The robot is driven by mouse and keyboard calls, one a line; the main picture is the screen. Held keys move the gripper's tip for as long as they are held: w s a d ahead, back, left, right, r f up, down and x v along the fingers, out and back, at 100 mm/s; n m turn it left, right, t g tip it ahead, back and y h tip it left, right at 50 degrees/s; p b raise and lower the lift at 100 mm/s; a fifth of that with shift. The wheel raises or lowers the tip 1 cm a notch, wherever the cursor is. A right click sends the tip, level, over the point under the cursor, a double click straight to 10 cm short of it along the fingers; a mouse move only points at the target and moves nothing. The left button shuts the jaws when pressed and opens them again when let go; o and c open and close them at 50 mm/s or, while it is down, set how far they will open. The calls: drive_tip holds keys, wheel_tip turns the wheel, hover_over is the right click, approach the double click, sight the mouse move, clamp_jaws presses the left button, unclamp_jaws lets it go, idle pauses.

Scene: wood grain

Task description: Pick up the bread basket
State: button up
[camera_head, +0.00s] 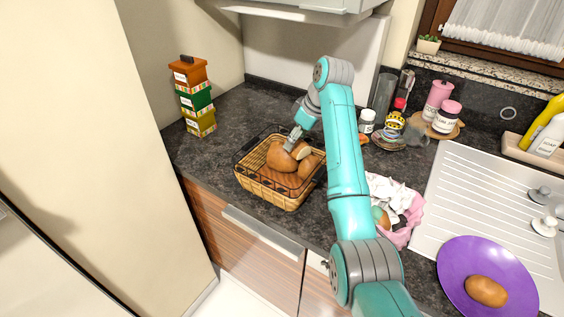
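The bread basket (270,192) is a woven tan basket with a dark wire frame. It stands on the dark countertop left of centre, close to the front edge, with several brown bread pieces (282,158) in it. My gripper (290,147) reaches down into the basket from the upper right, its tip at the bread near the back. The fingertips are small and partly hidden against the bread, so I cannot tell whether they are open or touching it.
Stacked tins (197,97) stand at the back left. Jars (446,117) and cups crowd the back right. A purple plate (455,262) holds a potato-like item at lower right. Counter left of the basket is clear.

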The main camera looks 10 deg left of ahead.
drive_tip(key=shift+w+a+f, duration=0.1)
drive_tip(key=shift+w+f, duration=0.05)
drive_tip(key=shift+f, duration=0.35)
drive_tip(key=shift+f, duration=0.25)
idle(0.3)
drive_tip(key=shift+r, duration=0.1)
clamp_jaws()
